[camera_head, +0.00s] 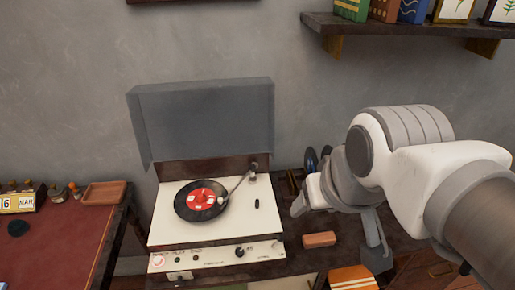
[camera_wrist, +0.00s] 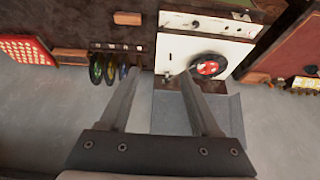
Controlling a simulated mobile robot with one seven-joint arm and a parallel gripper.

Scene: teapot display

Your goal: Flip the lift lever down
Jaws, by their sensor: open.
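The record player (camera_head: 160,235) is cream with a raised grey lid (camera_head: 205,120). A black record with a red label (camera_head: 202,200) lies on it, and the tonearm (camera_head: 236,186) reaches over the record. A small dark upright piece (camera_head: 257,203) right of the record looks like the lift lever; its position up or down is too small to tell. My gripper (camera_head: 338,235) is open and empty, right of the player. In the wrist view the fingertips of my gripper (camera_wrist: 160,72) are apart near the player's tonearm side, with the record (camera_wrist: 208,66) beyond the right finger.
A reddish-brown block (camera_head: 319,239) lies right of the player. Dark discs (camera_head: 312,160) stand in a rack behind my gripper; several show in the wrist view. A red-topped table (camera_head: 70,235) stands at left. A shelf (camera_head: 400,27) with books hangs above right.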

